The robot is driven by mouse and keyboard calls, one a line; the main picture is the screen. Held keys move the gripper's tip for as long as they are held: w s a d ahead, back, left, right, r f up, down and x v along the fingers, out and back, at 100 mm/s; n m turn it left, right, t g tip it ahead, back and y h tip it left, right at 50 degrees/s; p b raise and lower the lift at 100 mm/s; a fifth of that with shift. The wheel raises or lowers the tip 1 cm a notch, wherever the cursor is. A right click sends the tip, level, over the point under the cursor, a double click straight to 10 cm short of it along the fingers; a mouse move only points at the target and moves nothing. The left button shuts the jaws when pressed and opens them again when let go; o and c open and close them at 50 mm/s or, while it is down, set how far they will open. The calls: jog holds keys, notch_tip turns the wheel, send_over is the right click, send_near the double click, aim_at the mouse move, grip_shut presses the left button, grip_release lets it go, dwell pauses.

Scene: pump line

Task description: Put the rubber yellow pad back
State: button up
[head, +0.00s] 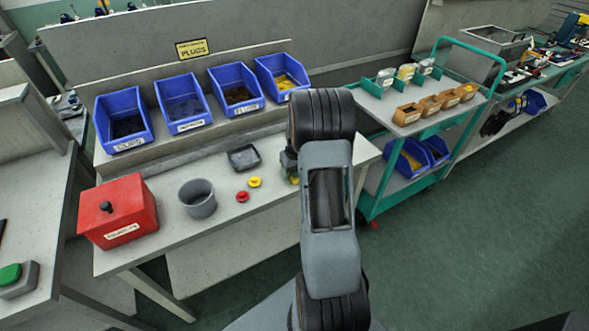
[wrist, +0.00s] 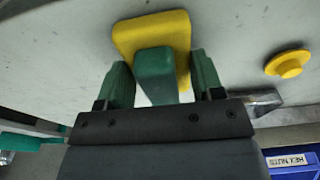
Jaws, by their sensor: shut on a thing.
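The yellow pad (wrist: 150,27) is a flat, rounded-corner piece at the top middle of the wrist view. The pad's lower part is hidden by the fingers. In the head view my arm hides most of my gripper (head: 289,160); it is over the right part of the grey bench (head: 225,238).
A yellow knobbed plug (wrist: 287,63) lies beside my gripper; it also shows in the head view (head: 254,182), near a red plug (head: 243,197). A grey tray (head: 243,158), grey cup (head: 197,199) and red box (head: 118,210) stand leftward. Blue bins (head: 124,145) line the back; a green cart (head: 375,205) is right.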

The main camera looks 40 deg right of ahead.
jog(key=o, duration=0.9)
notch_tip(320, 180, up, 12)
jog(key=s, duration=0.2)
jog(key=s+a+r, duration=0.2)
jog(key=a+r, duration=0.1)
jog(key=a, duration=0.3)
jog(key=s+a+r, duration=0.2)
jog(key=a+r, duration=0.1)
jog(key=a, duration=0.3)
jog(key=shift+n+t, duration=0.9)
jog(key=s+a, duration=1.1)
jog(key=shift+s+a+r, duration=0.2)
jog(key=shift+s+r, duration=0.05)
jog(key=shift+r, duration=0.15)
